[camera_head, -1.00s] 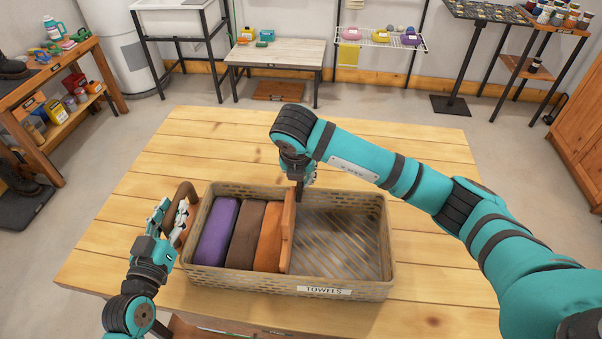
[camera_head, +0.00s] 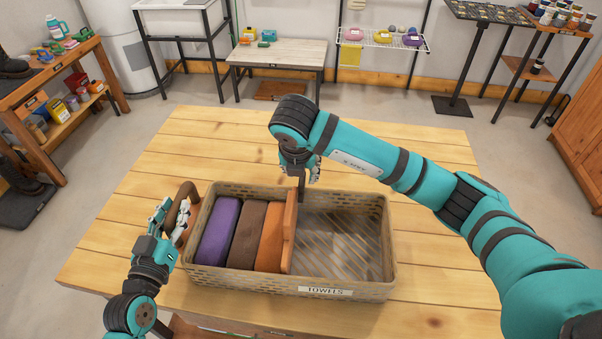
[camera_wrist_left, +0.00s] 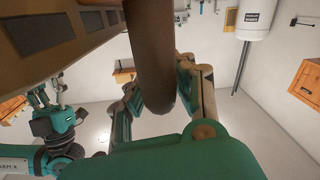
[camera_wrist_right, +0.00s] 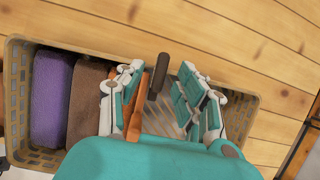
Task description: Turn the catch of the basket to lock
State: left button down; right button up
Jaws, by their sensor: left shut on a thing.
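The tan basket (camera_head: 340,291) stands on the table with a "TOWELS" label on its near side. A wooden divider (camera_head: 289,238) crosses it, and the dark catch (camera_head: 301,187) stands at the divider's far end. My left gripper (camera_head: 178,222) is shut on the brown handle (camera_head: 186,192) at the basket's left end; the handle also fills the middle of the left wrist view (camera_wrist_left: 150,60). My right gripper (camera_head: 312,174) is open above the far rim. In the right wrist view the catch (camera_wrist_right: 158,76) shows between its spread fingers, with no visible contact.
Purple (camera_head: 216,232), brown (camera_head: 246,236) and orange (camera_head: 270,245) towels fill the basket's left part. Its right part is empty. The wooden table (camera_head: 430,210) is clear to the right and behind. My right arm reaches over the basket's right side.

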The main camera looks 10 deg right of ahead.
aim_at(299, 200)
pick_arm(q)
jog(key=shift+f, duration=0.2)
pick_arm(e)
jog(key=v, duration=0.9)
jog(key=shift+r, duration=0.2)
jog(key=shift+s+a, duration=0.1)
pick_arm(q)
jog(key=c, duration=1)
grip_release()
jog(key=shift+c, duration=0.2)
jog(key=shift+a+r, duration=0.1)
jog(key=shift+a, duration=0.05)
pick_arm(e)
jog(key=shift+a, duration=0.1)
pick_arm(q)
jog(key=v, duration=1.2)
pick_arm(e)
jog(key=shift+f, duration=0.1)
